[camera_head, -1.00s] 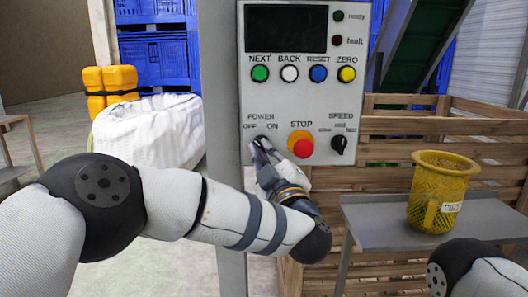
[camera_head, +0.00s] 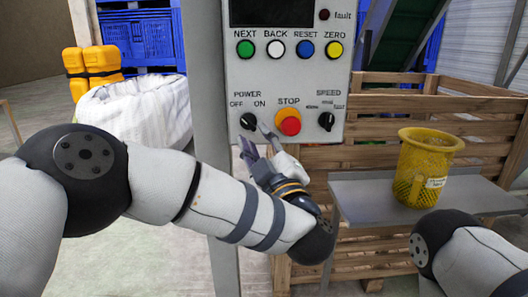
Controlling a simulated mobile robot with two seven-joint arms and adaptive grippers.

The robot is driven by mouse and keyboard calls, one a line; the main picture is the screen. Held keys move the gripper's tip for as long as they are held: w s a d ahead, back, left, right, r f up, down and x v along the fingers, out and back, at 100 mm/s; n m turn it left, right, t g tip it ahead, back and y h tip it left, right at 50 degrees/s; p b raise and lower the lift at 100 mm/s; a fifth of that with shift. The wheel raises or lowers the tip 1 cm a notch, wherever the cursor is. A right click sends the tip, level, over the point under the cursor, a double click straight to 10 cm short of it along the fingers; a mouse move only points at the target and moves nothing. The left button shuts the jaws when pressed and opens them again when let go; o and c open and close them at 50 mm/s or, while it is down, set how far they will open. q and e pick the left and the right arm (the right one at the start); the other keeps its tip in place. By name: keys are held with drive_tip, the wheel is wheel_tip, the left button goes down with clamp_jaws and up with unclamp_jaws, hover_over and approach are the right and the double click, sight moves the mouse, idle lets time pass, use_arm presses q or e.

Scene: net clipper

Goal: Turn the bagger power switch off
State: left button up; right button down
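The grey control panel (camera_head: 287,70) carries the bagger power switch (camera_head: 249,121), a small black rotary knob under the labels POWER, OFF and ON. The knob is uncovered; its pointer is too small to read surely. My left gripper (camera_head: 255,138) is just below and slightly right of the knob. Its two grey fingers are spread with nothing between them, and they appear apart from the knob. My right arm (camera_head: 465,258) shows at the lower right, but its gripper is out of view.
The red STOP button (camera_head: 288,122) on a yellow ring is close right of my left fingers. The black SPEED knob (camera_head: 326,121) is farther right. A yellow mesh basket (camera_head: 425,165) stands on a grey table (camera_head: 350,196). A wooden crate (camera_head: 400,92) is behind.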

use_arm(q)
drive_tip(key=v, duration=0.7)
drive_tip(key=shift+s, duration=0.3)
drive_tip(key=s+a+f+m+g+h, duration=0.25)
drive_tip(key=f+m+h, duration=0.2)
drive_tip(key=f, duration=0.75)
drive_tip(key=s+a+f+m+g+h, duration=0.1)
drive_tip(key=f+m+g+h, duration=0.3)
drive_tip(key=f, duration=0.8)
drive_tip(key=s+a+f+m+g, duration=0.3)
drive_tip(key=s+a+f+g, duration=0.25)
drive_tip(key=s+f, duration=0.5)
drive_tip(key=s+a+f+g, duration=0.1)
drive_tip(key=s+a+g, duration=0.2)
drive_tip(key=s, duration=0.7)
drive_tip(key=s+a+f+g+y, duration=0.1)
drive_tip(key=s+a+g, duration=0.3)
drive_tip(key=s+a, duration=0.4)
drive_tip(key=s+a+f+m+g+y, duration=0.1)
drive_tip(key=s+a+f+g, duration=0.2)
drive_tip(key=s, duration=0.9)
drive_tip(key=a, duration=0.3)
drive_tip(key=shift+f+g, duration=0.25)
drive_tip(key=shift+g, duration=0.15)
